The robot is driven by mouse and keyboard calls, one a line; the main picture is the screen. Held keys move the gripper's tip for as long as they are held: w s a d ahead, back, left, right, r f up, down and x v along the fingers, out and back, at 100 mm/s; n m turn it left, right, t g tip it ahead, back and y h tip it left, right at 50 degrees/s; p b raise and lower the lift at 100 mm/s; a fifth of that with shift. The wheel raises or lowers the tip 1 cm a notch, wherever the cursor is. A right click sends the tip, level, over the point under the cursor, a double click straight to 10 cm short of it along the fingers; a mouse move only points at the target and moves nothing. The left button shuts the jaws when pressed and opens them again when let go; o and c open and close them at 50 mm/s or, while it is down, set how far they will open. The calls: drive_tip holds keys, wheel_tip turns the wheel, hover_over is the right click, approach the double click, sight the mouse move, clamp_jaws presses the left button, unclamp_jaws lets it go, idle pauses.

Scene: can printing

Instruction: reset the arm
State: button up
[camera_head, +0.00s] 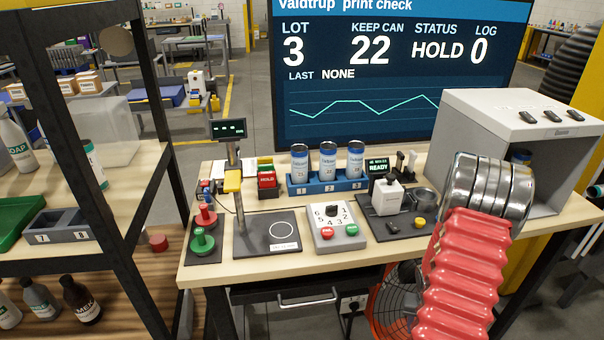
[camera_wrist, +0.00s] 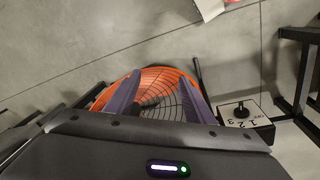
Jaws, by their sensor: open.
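My gripper (camera_wrist: 160,76) shows in the wrist view with its two dark purple fingers apart and nothing between them. It points down toward the floor, with an orange fan (camera_wrist: 155,70) below and beyond the fingers. In the head view my arm (camera_head: 466,265), with its red ribbed sleeve and shiny metal rings, rises at the right in front of the bench. My gripper itself cannot be made out in the head view.
The bench (camera_head: 215,262) holds a blue rack (camera_head: 328,187) with three cans, a dial box (camera_head: 336,230) and a grey open-fronted cabinet (camera_head: 570,150) close to my arm. A shelf unit (camera_head: 120,200) stands left. A switch box (camera_wrist: 243,112) sits beside the fan.

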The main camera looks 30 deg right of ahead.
drive_tip(key=w+a+r+n, duration=0.35)
drive_tip(key=a+r, duration=1.15)
drive_tip(key=r, duration=0.5)
drive_tip(key=a+r+n+t+y, duration=0.1)
drive_tip(key=a+r+n+t, duration=0.1)
drive_tip(key=a+r, duration=0.9)
drive_tip(key=s+a+r+n+t, duration=0.1)
drive_tip(key=a+r+n+t, duration=0.2)
drive_tip(key=a+r, duration=0.7)
drive_tip(key=shift+s+a+r+t+y, duration=0.25)
drive_tip(key=shift+a+r+t+y, duration=0.25)
drive_tip(key=shift+a, duration=2.05)
drive_tip(key=shift+f+n, duration=0.2)
drive_tip(key=shift+n, duration=0.05)
